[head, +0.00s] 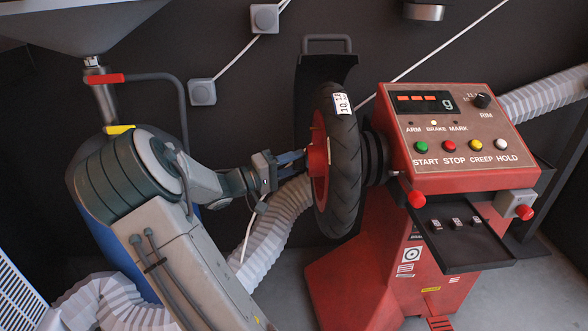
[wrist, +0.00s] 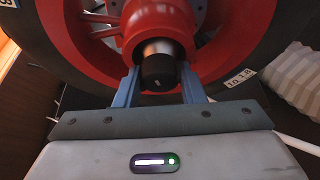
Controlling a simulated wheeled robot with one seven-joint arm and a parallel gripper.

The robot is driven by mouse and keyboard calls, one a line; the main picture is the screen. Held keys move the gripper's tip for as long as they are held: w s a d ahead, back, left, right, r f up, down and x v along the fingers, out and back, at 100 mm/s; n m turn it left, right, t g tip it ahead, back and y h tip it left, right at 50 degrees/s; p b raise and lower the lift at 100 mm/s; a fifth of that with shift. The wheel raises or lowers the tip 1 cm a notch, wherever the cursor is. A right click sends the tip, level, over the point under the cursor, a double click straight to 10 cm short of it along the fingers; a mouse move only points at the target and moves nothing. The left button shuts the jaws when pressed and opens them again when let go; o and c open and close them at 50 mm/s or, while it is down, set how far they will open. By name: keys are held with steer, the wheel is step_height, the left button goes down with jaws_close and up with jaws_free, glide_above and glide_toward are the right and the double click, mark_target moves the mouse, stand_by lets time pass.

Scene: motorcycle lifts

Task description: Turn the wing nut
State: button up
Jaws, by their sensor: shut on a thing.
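The red wing nut (wrist: 150,25) sits on the shaft in front of a red-rimmed wheel (head: 345,175). In the head view the red hub part (head: 318,158) shows at the wheel's left side. The shaft's dark round end (wrist: 158,72) points at the wrist camera. My gripper (wrist: 160,80) has its two blue fingers on either side of the shaft end, reaching up to the wing nut, and is shut on it. In the head view my gripper (head: 291,160) meets the hub from the left. The exact finger contact is partly hidden.
The red balancing machine (head: 455,130) stands right of the wheel, with coloured buttons and a display. A black guard (head: 318,75) rises behind the tyre. A pale ribbed hose (head: 275,220) runs below my gripper. A funnel-topped tank with a red lever (head: 95,79) stands at left.

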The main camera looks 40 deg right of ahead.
stand_by(0.3)
steer(key=o, duration=1)
steer(key=p+v, duration=0.4)
steer(key=v, duration=1)
steer(key=shift+s+d, duration=0.1)
